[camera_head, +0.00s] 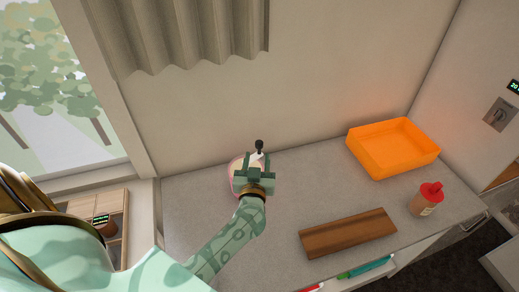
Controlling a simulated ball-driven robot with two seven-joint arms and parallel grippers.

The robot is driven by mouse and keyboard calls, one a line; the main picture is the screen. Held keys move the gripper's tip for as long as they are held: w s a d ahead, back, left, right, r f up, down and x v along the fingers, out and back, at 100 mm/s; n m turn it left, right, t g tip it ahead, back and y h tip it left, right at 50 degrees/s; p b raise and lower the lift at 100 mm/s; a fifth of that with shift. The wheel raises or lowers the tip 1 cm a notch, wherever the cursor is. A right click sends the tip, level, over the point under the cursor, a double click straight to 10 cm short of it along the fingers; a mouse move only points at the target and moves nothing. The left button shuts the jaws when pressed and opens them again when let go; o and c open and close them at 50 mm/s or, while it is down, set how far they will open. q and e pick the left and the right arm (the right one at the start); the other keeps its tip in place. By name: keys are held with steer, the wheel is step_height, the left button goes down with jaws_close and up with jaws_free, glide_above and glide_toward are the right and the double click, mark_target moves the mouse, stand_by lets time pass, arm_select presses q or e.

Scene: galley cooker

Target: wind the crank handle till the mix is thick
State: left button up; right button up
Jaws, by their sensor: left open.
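A pinkish bowl (234,173) with pale contents stands on the grey counter near the back wall. A crank with a black knob (259,144) rises above it. My left gripper (256,162) is open over the bowl, its fingers on either side of the crank's lower part. The gripper hides much of the bowl and the crank. I cannot tell whether the fingers touch the crank. My right gripper is not in view.
An orange tray (392,148) sits at the back right of the counter (300,190). A wooden board (347,233) lies at the front, with a red-capped bottle (427,199) to its right. Pens (366,268) lie along the front edge. A window is at the left.

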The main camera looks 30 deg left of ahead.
mark_target(259, 148)
arm_select(q)
steer(key=b+x, duration=0.2)
steer(key=x, duration=0.4)
steer(key=shift+w+f, duration=0.1)
steer(key=shift+w, duration=0.05)
steer(key=shift+w+a+b, duration=0.2)
steer(key=shift+w+b, duration=0.1)
jaws_close()
